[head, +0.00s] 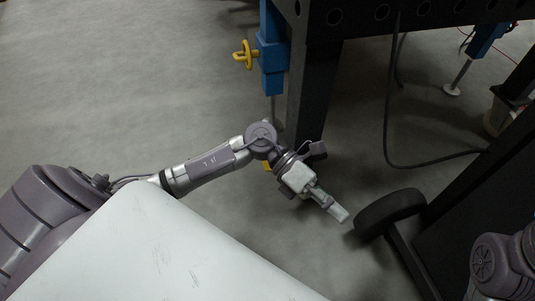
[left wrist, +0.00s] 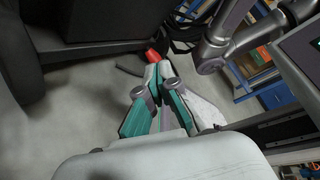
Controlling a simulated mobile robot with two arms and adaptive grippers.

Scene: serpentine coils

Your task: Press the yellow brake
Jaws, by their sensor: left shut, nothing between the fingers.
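A small yellow piece (head: 267,166) shows at the foot of the dark table leg in the head view. It looks like the brake, but my left arm hides most of it. My left gripper (head: 341,213) is shut and empty, pointing down and right, past the yellow piece and close to a black wheel (head: 390,208). In the left wrist view its closed fingers (left wrist: 158,70) point at the floor, with a red item (left wrist: 152,56) just beyond the tips. I see no yellow brake in that view. My right gripper is not in view.
A yellow handle (head: 245,54) sits on a blue post (head: 272,55) by the dark table leg (head: 305,95). A black cable (head: 388,130) hangs to the floor on the right. The grey floor at the upper left is clear.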

